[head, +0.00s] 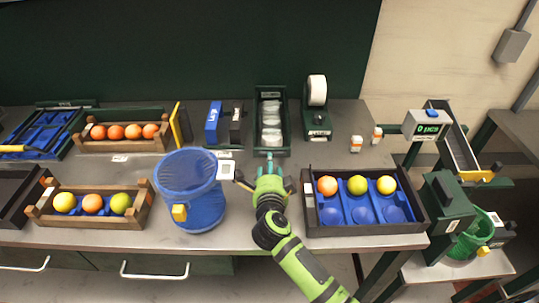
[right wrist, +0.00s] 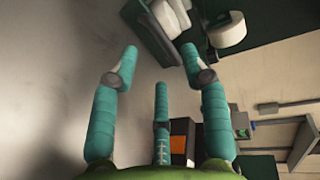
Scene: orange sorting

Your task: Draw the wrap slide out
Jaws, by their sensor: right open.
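The wrap slide (head: 259,125) is a long, narrow dark green tray holding several white wrapped packs (head: 271,118). It stands at the back middle of the bench with its labelled far end near the wall. My right gripper (head: 268,163) is open and empty just in front of the slide's near end. I cannot tell whether a finger touches it. In the right wrist view the spread teal fingers (right wrist: 158,58) point toward the slide (right wrist: 148,38), whose white packs (right wrist: 170,15) show at the top. My left gripper is not in view.
A blue bin (head: 190,195) and small white-topped device (head: 226,169) stand left of my right gripper. A fruit tray with blue cups (head: 312,225) is close on the right. A tape dispenser (head: 317,125) stands right of the slide, a black-and-white box (head: 237,125) left of it.

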